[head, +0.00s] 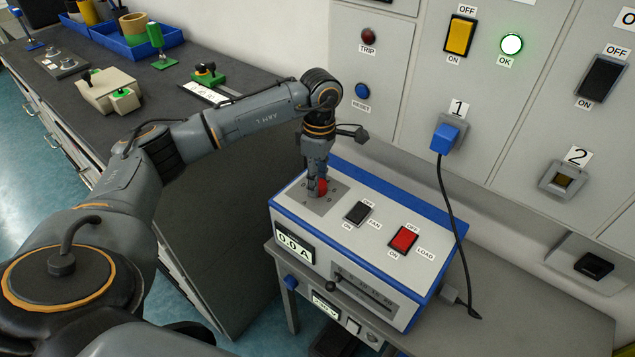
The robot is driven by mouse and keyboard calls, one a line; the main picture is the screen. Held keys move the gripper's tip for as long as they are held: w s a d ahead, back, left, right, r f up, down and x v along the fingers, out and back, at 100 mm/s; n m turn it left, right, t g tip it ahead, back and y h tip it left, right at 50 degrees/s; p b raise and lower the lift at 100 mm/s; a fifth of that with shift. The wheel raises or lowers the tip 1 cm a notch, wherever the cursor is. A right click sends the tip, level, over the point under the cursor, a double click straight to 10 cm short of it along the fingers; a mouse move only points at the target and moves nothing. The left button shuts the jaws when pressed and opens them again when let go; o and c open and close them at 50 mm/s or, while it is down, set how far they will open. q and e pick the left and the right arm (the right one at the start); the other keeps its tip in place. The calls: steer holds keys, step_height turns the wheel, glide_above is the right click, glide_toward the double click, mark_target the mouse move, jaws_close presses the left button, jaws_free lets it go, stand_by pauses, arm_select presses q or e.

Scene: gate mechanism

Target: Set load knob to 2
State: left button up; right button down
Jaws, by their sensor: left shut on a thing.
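The load box (385,216) is a white and blue case on a grey stand. Its red load knob (322,187) sits on a grey plate at the top left of the panel. My left gripper (318,185) points down from above and is shut on the red knob, hiding most of it and part of the scale around it. I cannot read the knob's setting. The box's display (294,245) reads 0.0 A. My right gripper is not in view.
The box also has a black fan switch (357,212), a red load switch (403,238) and a front slider (332,286). A blue plug (444,138) sits in socket 1, its cable hanging right of the box. A dark workbench (190,130) with tools stands left.

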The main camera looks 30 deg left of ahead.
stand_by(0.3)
arm_select(q)
steer(key=o, duration=1.2)
steer(key=shift+r, duration=0.2)
steer(key=r, duration=1.1)
steer(key=shift+w+a+r, duration=0.1)
steer(key=shift+w+r, duration=0.25)
steer(key=shift+w, duration=0.05)
steer(key=shift+f, duration=0.1)
